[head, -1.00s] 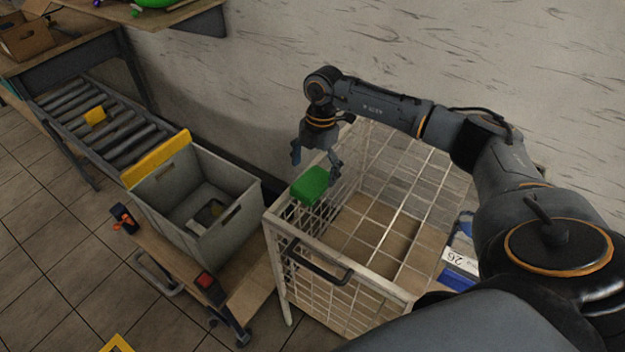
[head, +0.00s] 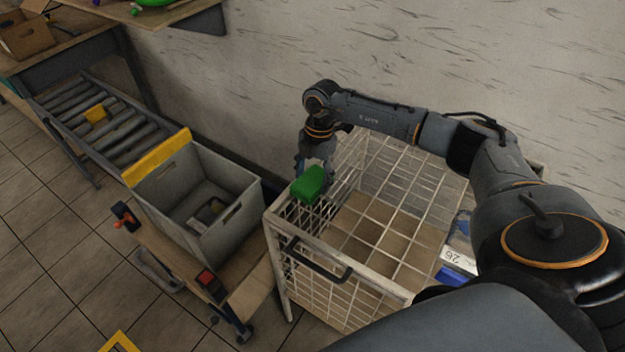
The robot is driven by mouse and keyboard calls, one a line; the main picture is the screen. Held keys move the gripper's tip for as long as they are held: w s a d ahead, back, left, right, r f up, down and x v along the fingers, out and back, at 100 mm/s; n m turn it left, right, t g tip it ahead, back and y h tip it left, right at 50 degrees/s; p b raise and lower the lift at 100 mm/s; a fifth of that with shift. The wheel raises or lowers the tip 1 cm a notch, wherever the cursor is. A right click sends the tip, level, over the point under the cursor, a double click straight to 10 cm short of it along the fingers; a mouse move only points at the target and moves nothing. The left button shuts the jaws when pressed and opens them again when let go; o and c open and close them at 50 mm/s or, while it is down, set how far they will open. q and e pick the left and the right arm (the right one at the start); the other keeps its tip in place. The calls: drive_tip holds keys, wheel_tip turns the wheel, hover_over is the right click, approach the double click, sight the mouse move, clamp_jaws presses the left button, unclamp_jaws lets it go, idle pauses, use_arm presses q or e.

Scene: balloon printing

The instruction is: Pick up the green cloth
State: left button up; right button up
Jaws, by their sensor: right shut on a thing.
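The green cloth (head: 308,185) is a bright green folded block at the upper left rim of the white wire cage (head: 345,308). My right gripper (head: 314,172) points down right behind the cloth, and its fingers have come together on it. The cloth hides the fingertips in part. My left gripper is not in view.
A grey bin (head: 232,215) with a yellow edge stands on a wooden cart (head: 175,243) left of the cage. A roller conveyor (head: 100,115) lies further left against the wall.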

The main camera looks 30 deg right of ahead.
drive_tip(key=shift+r+b, duration=0.6)
drive_tip(key=s+a+r+b, duration=0.1)
drive_tip(key=r, duration=0.1)
drive_tip(key=s+a+r+b, duration=0.1)
drive_tip(key=s+r, duration=0.1)
drive_tip(key=r, duration=0.1)
drive_tip(key=s+a+r+b, duration=0.1)
drive_tip(key=r, duration=0.2)
drive_tip(key=shift+s+a, duration=0.2)
drive_tip(key=shift+s, duration=0.1)
drive_tip(key=s+a+r+b, duration=0.2)
drive_tip(key=s+a+r, duration=0.1)
drive_tip(key=s+a, duration=0.2)
drive_tip(key=shift+s+r, duration=0.4)
drive_tip(key=shift+s, duration=0.45)
